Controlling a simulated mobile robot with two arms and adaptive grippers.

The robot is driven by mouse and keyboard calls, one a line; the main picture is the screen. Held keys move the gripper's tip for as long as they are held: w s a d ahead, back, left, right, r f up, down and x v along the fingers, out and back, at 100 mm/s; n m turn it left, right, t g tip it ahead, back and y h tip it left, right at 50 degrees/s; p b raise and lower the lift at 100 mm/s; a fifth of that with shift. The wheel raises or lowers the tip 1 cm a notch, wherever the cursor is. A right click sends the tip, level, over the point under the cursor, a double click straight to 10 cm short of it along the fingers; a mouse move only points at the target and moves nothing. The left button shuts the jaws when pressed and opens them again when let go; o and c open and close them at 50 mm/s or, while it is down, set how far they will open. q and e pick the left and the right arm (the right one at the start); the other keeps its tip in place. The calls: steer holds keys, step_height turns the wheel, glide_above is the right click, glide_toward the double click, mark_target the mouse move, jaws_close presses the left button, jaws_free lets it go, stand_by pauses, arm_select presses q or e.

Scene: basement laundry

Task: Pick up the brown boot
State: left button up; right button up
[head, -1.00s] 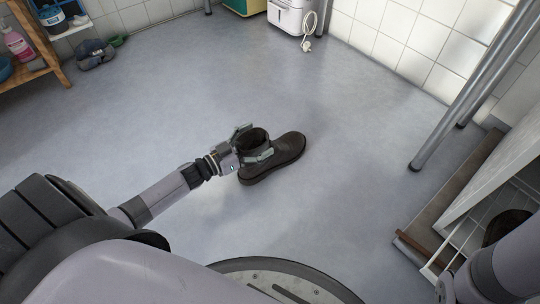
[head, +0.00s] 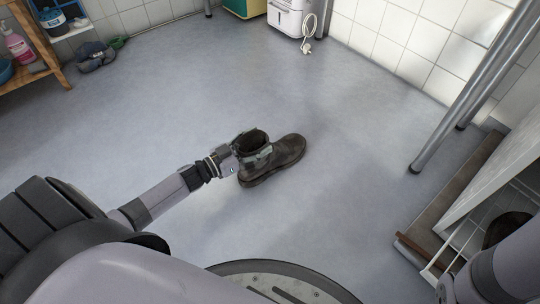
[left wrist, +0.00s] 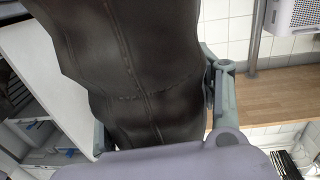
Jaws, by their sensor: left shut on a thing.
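The brown boot (head: 282,157) stands upright on the grey floor in the head view, its toe pointing to the upper right. My left gripper (head: 252,149) is shut on the boot's shaft, with a finger on either side of it. In the left wrist view the dark leather of the boot (left wrist: 135,60) fills the middle between the fingers, and the boot hides much of the left finger. My right arm shows at the lower right of the head view, but its gripper is out of sight.
Grey floor (head: 330,220) around the boot is clear. A wooden shelf (head: 50,62) with bottles stands at the upper left, a dark cap (head: 95,58) beside it. A metal pole (head: 465,95) and a wire rack (head: 480,215) are at the right.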

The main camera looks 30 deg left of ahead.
arm_select(q)
jaws_close()
steer(key=shift+r, duration=0.1)
steer(key=shift+r, duration=0.1)
